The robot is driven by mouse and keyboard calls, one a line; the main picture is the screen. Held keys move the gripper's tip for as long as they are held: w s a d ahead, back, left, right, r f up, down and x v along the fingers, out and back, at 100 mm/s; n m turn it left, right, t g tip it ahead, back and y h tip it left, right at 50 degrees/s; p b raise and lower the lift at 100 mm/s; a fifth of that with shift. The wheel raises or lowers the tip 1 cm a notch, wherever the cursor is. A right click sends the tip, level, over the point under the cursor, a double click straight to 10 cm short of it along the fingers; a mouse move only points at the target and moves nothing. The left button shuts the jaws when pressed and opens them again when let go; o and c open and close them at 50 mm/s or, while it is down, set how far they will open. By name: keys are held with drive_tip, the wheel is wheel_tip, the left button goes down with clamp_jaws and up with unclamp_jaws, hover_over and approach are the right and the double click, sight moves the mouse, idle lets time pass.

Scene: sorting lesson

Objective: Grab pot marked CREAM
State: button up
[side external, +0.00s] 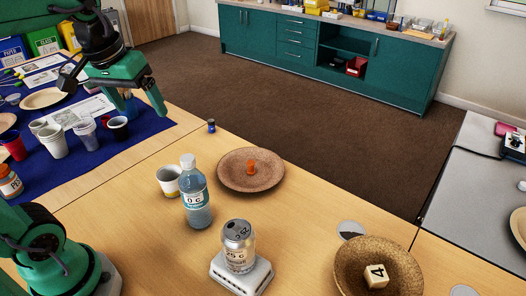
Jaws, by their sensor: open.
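I cannot read the word CREAM on any pot in this view. A small dark pot (211,126) with a pale lid or band stands alone near the table's far edge; its lettering is too small to read. A white cup with a yellow band (167,181) stands beside the bottle. Several more cups stand on the blue cloth, among them a pale cup (53,142) and a dark-topped cup (118,128). My gripper (147,106) is open and empty, above the cloth's right part, to the left of the small dark pot and apart from it.
A water bottle (195,197) and a can (238,246) on a white scale (240,276) stand mid-table. A brown plate (233,177) holds an orange piece; a cork-like bowl (349,279) holds a numbered cube. The wood between the cloth and the brown plate is mostly clear.

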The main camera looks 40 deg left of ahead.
drive_tip(key=w+a+n+g, duration=0.2)
drive_tip(key=w+a+n, duration=0.1)
drive_tip(key=w+a, duration=0.1)
drive_tip(key=n+g, duration=0.1)
drive_tip(key=n, duration=0.2)
hover_over(169, 174)
drive_tip(key=s+d, duration=0.2)
drive_tip(key=d, duration=0.1)
wheel_tip(169, 174, down, 18)
drive_tip(key=shift+w+a+f, duration=0.1)
drive_tip(key=shift+f, duration=0.9)
drive_tip(key=shift+w+a+f, duration=0.1)
drive_tip(key=shift+f, duration=0.9)
drive_tip(key=shift+w+f, duration=0.15)
drive_tip(key=shift+f, duration=2.45)
drive_tip(key=c, duration=1)
